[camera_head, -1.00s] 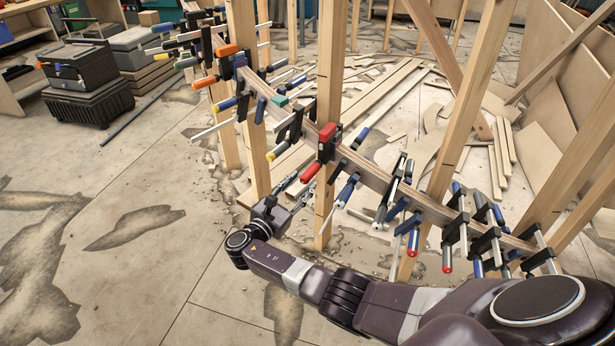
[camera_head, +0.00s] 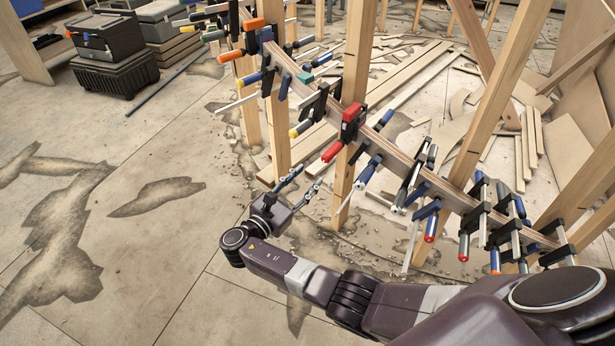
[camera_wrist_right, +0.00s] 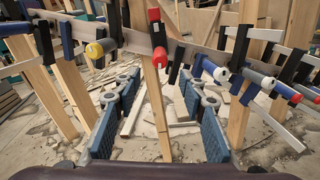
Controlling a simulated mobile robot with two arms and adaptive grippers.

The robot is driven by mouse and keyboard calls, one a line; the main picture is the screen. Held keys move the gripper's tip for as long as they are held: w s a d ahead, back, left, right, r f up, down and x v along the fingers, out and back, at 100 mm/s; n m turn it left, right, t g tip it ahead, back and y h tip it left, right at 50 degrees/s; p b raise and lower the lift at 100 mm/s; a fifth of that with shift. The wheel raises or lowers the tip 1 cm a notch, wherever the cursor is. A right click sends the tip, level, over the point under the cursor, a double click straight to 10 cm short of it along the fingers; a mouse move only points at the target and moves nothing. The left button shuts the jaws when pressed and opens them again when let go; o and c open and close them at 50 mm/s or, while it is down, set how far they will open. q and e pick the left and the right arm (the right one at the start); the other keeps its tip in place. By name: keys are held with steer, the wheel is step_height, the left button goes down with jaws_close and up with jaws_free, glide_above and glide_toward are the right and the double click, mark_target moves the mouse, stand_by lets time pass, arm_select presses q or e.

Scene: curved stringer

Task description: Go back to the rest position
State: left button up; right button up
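My right gripper (camera_head: 304,185) is open and empty, its two fingers spread and pointing at the stringer. In the right wrist view the gripper (camera_wrist_right: 160,98) shows both blue padded fingers wide apart with nothing between them. The curved wooden stringer (camera_head: 402,174) runs diagonally beyond the gripper, held on upright wooden posts and lined with many clamps. A red clamp (camera_head: 351,122) sits on it, ahead of the gripper; the same red clamp also shows in the right wrist view (camera_wrist_right: 154,16). The gripper is apart from the stringer and clamps. My left gripper is out of view.
A wooden post (camera_head: 352,95) stands close ahead of the right gripper. Several blue-handled clamps (camera_head: 367,174) stick out toward my arm. Black cases (camera_head: 108,73) stand at the back left. Planks (camera_head: 405,85) lie behind the stringer. The stained concrete floor (camera_head: 130,245) at left is clear.

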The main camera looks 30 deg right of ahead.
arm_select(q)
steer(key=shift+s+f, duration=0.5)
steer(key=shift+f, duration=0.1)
arm_select(e)
steer(key=shift+s+a, duration=0.35)
steer(key=shift+a, duration=0.3)
